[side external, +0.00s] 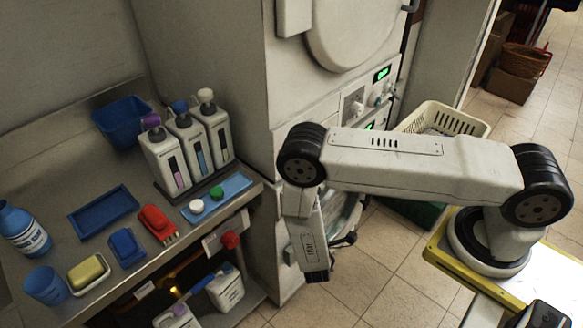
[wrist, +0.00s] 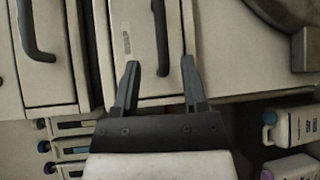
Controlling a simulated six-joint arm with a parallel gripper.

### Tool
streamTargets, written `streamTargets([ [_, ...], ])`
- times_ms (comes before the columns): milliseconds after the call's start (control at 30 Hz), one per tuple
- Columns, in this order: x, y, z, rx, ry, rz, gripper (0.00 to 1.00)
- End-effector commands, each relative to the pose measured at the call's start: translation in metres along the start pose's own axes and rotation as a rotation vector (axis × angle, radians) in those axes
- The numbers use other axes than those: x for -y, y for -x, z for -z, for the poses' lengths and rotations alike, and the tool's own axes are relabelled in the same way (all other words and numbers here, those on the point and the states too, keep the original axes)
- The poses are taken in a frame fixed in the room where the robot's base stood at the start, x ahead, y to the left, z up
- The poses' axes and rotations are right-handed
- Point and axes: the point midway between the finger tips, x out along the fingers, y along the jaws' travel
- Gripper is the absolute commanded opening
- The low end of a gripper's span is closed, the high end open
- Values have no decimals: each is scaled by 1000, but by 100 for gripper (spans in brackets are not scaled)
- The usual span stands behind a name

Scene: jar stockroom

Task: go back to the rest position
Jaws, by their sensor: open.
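My gripper (side external: 318,277) hangs low at the end of my bent arm in the side external view, pointing down beside the front of the tall pale machine (side external: 290,110). In the wrist view my gripper (wrist: 160,72) has its two dark fingers spread apart, with nothing held between them. Behind the fingers are a pale panel with a dark handle (wrist: 161,40) and another dark handle (wrist: 30,35) to the left. I cannot tell whether the fingers touch the panel.
A steel counter (side external: 95,203) at left carries three dispenser bottles (side external: 188,140), a blue tray (side external: 104,212), a red brush (side external: 156,222) and a blue tub (side external: 123,118). A cream basket (side external: 445,118) stands behind my arm. Tiled floor (side external: 385,275) is open below.

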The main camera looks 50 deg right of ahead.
Motion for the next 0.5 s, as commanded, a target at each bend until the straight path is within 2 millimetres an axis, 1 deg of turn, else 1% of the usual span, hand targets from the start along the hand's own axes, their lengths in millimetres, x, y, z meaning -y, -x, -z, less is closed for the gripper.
streamTargets([
  [333, 0, 0, 1, -3, -3, 11, 55],
  [500, 1, -1, 6, -20, -20, 77, 55],
])
